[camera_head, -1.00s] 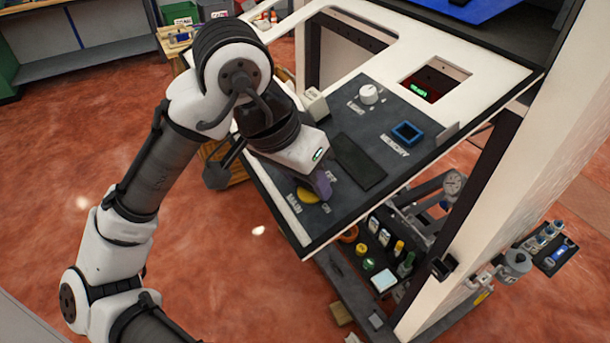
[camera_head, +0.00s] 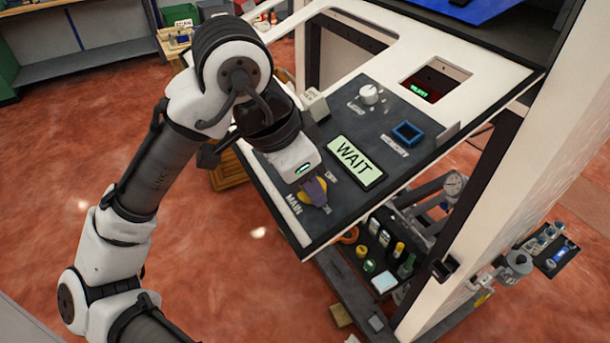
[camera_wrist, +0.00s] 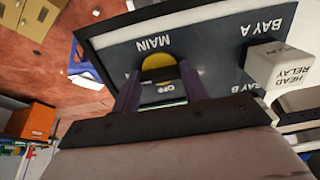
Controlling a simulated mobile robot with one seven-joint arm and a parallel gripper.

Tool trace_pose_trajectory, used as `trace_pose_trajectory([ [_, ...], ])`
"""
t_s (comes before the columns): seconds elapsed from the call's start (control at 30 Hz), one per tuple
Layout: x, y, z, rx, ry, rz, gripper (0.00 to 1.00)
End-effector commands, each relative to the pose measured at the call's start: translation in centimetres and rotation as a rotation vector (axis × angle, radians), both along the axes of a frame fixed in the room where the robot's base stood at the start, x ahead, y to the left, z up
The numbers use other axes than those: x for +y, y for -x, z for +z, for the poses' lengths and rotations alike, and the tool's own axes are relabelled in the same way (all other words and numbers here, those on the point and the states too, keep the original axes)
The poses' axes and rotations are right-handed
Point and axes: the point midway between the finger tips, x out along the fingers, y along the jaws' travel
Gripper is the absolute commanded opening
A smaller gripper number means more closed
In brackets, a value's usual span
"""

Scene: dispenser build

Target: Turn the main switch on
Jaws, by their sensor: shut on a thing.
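The main switch (camera_head: 307,190) is a yellow round dial on the dark sloped panel, beside the word MAIN. My gripper (camera_head: 317,190) is over it, its purple fingers shut on the switch and hiding part of it. In the wrist view the yellow dial (camera_wrist: 157,66) shows between the two fingers of my gripper (camera_wrist: 158,90), under the word MAIN. The switch's handle is mostly hidden. The panel's display (camera_head: 355,161) is lit green and reads WAIT.
A white dial (camera_head: 369,94) and a blue square frame (camera_head: 407,132) sit further up the panel. A white head relay block (camera_wrist: 283,70) stands close to my gripper in the wrist view. Shelves with small bottles lie below the panel. Open red floor is at left.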

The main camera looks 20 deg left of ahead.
Motion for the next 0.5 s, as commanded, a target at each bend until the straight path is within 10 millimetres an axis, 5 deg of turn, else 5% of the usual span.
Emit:
trace_pose_trajectory([
  [0.2, 0.00, -0.03, 0.08, -0.002, 0.000, -0.001, 0.21],
  [0.23, 0.00, -0.03, 0.08, -0.002, 0.000, -0.001, 0.47],
  [0.37, 0.00, -0.02, 0.06, -0.002, 0.000, -0.001, 0.65],
  [0.5, 0.00, -0.01, 0.04, -0.001, 0.000, 0.000, 0.65],
])
